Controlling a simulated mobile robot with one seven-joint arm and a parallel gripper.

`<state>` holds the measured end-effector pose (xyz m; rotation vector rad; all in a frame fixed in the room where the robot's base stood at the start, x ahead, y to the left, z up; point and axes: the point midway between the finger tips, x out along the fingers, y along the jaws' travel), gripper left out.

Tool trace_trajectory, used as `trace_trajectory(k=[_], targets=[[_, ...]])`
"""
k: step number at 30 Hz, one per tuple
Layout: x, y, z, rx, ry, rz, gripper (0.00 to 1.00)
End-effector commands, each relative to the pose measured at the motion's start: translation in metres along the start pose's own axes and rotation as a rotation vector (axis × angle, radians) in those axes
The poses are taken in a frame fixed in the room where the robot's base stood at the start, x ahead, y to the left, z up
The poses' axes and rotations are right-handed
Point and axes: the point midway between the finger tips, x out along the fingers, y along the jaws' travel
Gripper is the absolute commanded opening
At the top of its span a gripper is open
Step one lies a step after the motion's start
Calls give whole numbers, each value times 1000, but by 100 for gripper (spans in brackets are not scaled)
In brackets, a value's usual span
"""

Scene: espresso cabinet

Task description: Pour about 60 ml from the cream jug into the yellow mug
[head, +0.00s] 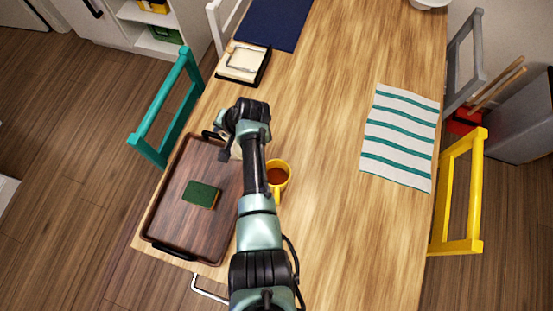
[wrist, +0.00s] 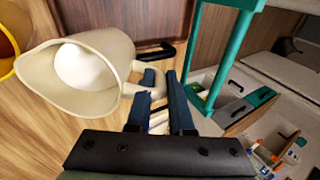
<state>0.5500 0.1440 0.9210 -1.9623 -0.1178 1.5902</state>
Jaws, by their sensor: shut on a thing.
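The cream jug (wrist: 85,80) fills the left of the wrist view, with white cream showing inside its wide mouth. My gripper (wrist: 162,80) is shut on the jug's handle. In the head view my arm hides most of the jug. The yellow mug (head: 286,184) stands upright on the table just right of my arm and holds a brown drink. Its rim also shows at the left edge of the wrist view (wrist: 7,66), close to the jug's mouth. No stream of cream is visible between them. I cannot tell how far the jug is tilted.
A dark wooden tray (head: 180,230) with a green sponge (head: 202,194) lies left of the mug. A napkin holder (head: 243,64) and blue mat (head: 270,22) lie farther back. A striped cloth (head: 400,137) lies right. The table (head: 325,200) between mug and cloth is clear.

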Motion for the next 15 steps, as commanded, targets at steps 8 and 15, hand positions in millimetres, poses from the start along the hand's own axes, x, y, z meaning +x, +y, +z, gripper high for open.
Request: trace_trajectory(k=[8, 15], targets=[[-2, 2, 0, 2, 4, -18, 0], [-4, 3, 0, 0, 8, -32, 0]])
